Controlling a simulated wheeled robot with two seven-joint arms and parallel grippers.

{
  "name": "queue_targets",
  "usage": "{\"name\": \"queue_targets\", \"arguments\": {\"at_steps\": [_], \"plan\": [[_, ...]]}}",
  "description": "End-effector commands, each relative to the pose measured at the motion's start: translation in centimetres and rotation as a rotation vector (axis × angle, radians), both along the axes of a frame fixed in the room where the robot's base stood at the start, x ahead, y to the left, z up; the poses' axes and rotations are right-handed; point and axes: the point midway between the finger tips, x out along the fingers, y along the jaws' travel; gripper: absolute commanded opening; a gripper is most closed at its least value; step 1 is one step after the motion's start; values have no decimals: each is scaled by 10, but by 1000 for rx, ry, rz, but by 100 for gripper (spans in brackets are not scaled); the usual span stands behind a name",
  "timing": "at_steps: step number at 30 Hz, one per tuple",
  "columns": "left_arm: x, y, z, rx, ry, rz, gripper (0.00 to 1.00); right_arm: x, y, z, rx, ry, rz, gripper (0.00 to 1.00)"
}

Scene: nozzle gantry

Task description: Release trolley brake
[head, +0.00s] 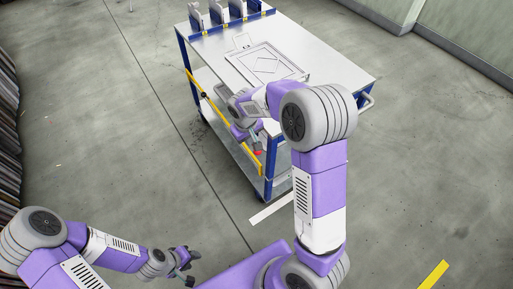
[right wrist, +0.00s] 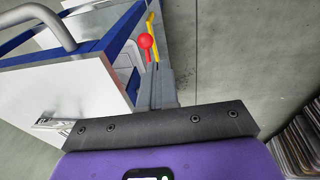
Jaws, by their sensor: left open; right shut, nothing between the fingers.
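The trolley (head: 335,65) has a white top, a lower shelf and a blue frame. A yellow bar (head: 222,118) slopes along its left side. A red ball knob (head: 258,153) shows near the bar's near end. In the right wrist view the red knob (right wrist: 145,41) stands beside the yellow bar (right wrist: 153,35), just past my fingertips. My right gripper (head: 254,145) is shut and empty, close to the knob; I cannot tell whether it touches. My left gripper (head: 191,266) is open and empty, low over the floor, away from the trolley.
Upright grey holders (head: 235,10) stand at the trolley's far end. A framed panel (head: 268,64) lies on its top. A grey handle (head: 368,101) sticks out at the near right. Stacked boards (head: 8,120) line the left edge. The floor left of the trolley is clear.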

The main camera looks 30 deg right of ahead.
Motion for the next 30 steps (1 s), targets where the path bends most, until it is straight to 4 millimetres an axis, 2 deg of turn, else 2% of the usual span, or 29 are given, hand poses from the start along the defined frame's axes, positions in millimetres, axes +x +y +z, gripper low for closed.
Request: {"name": "queue_targets", "arguments": {"at_steps": [1,4,16,20,30], "plan": [[0,0,-2,0,0,0,43,4,-7,14,-25,-10,-7,0],[0,0,-2,0,0,0,43,6,-15,29,-53,-12,-14,0],[0,0,-3,0,0,0,43,5,-17,28,-58,-7,-19,0],[0,0,-8,0,0,0,43,7,-20,14,-58,-6,-19,0],[0,0,-32,0,0,0,43,15,-33,-56,-58,-4,-20,0]]}}
